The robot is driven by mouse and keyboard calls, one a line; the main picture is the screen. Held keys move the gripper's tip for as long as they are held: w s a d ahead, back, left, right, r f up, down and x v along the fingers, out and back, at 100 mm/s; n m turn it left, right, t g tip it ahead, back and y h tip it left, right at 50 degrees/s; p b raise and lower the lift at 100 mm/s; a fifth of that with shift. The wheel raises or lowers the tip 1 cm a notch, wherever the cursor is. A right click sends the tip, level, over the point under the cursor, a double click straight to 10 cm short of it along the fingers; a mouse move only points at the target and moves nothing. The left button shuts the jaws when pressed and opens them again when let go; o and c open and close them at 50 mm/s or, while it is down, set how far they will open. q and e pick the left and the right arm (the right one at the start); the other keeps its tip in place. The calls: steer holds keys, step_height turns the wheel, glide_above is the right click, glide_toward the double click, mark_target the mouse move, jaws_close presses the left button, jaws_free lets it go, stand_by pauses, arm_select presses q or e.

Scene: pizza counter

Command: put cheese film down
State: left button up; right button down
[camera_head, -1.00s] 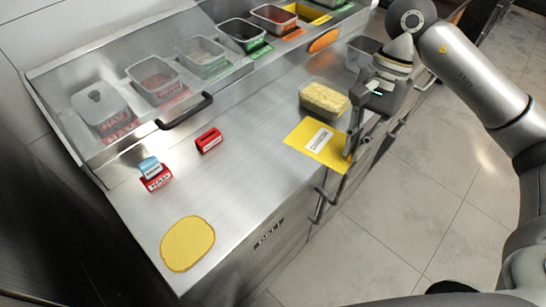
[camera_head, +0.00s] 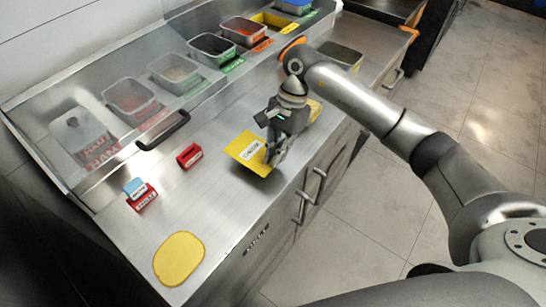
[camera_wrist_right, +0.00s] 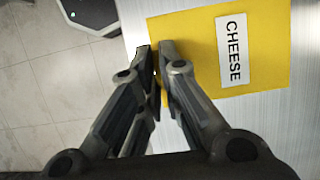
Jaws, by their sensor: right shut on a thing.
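The cheese film is a yellow square sheet (camera_head: 244,149) with a white label reading CHEESE. My right gripper (camera_head: 270,160) is shut on its edge at the right side of the sheet. In the right wrist view the film (camera_wrist_right: 270,70) spreads out to the right of the closed fingertips (camera_wrist_right: 158,50), over the metal counter. I cannot tell whether the film touches the counter. My left gripper is not in view.
A yellow oval (camera_head: 180,258) lies at the counter's near left. A yellow-filled tub, partly hidden, stands behind my right gripper. The middle of the counter is clear.

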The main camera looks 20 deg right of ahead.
steer(key=shift+w+a+f, duration=0.15)
steer(key=shift+a+f, duration=0.05)
steer(key=shift+f, duration=0.05)
steer(key=f, duration=0.1)
steer(key=f+p, duration=0.2)
steer(key=shift+w+a, duration=0.1)
steer(key=shift+a, duration=0.15)
steer(key=shift+f, duration=0.3)
steer(key=shift+d, duration=0.1)
steer(key=shift+f, duration=0.1)
steer(key=shift+f, duration=0.15)
steer(key=c, duration=1.6)
jaws_free()
